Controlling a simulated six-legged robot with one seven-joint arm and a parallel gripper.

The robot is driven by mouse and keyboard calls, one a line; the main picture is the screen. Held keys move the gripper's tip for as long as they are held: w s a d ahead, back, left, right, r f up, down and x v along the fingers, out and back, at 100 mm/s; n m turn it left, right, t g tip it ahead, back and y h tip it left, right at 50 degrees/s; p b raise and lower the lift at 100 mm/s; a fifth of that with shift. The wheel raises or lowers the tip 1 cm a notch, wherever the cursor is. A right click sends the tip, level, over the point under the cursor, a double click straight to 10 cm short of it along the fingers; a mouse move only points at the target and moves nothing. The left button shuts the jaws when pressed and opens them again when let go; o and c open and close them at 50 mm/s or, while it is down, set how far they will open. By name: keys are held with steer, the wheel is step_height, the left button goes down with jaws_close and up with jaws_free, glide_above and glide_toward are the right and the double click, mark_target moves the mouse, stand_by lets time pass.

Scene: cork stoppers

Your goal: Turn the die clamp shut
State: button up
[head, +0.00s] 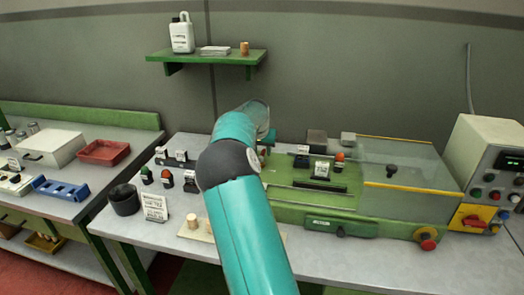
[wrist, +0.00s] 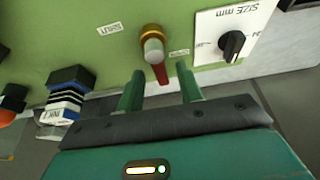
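In the wrist view, a knob with a brass collar, pale rounded end and red lever (wrist: 152,48) sticks out from a green panel; I take it to be the die clamp. Small labels stand on either side of it, too small to read surely. My gripper (wrist: 159,80) is open, its two green fingers apart. The red lever's end points into the gap between the fingertips; I cannot tell whether either finger touches it. In the head view, my own arm hides the gripper and the clamp.
A black dial (wrist: 232,43) on a white "SIZE mm" plate is right of the clamp. Dark and white blocks (wrist: 68,95) stand at the left. In the head view, a clear guard (head: 415,165) and a control box (head: 490,165) are at the right.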

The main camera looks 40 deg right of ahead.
steer(key=shift+f, duration=0.1)
jaws_close()
steer(key=shift+m, duration=0.3)
steer(key=m, duration=0.1)
steer(key=m+g, duration=0.1)
steer(key=m, duration=0.1)
steer(key=m+h, duration=0.1)
steer(key=shift+s+d+g, duration=0.2)
steer(key=shift+s+g, duration=0.05)
steer(key=shift+g, duration=0.15)
steer(key=m+g, duration=0.1)
steer(key=m, duration=0.4)
steer(key=shift+s+g, duration=0.35)
steer(key=shift+g, duration=0.05)
steer(key=m, duration=0.1)
steer(key=m+g, duration=0.1)
steer(key=m, duration=0.2)
steer(key=shift+s+m+g+y, duration=0.3)
steer(key=shift+s+g, duration=0.05)
steer(key=shift+g, duration=0.05)
steer(key=shift+s+a+m+g+y, duration=0.15)
steer(key=shift+m+g+y, duration=0.1)
steer(key=shift+m, duration=0.7)
steer(key=shift+s+a+m+g+y, duration=0.15)
steer(key=shift+m+g+y, duration=0.1)
steer(key=shift+m, duration=0.7)
steer(key=shift+w, duration=0.1)
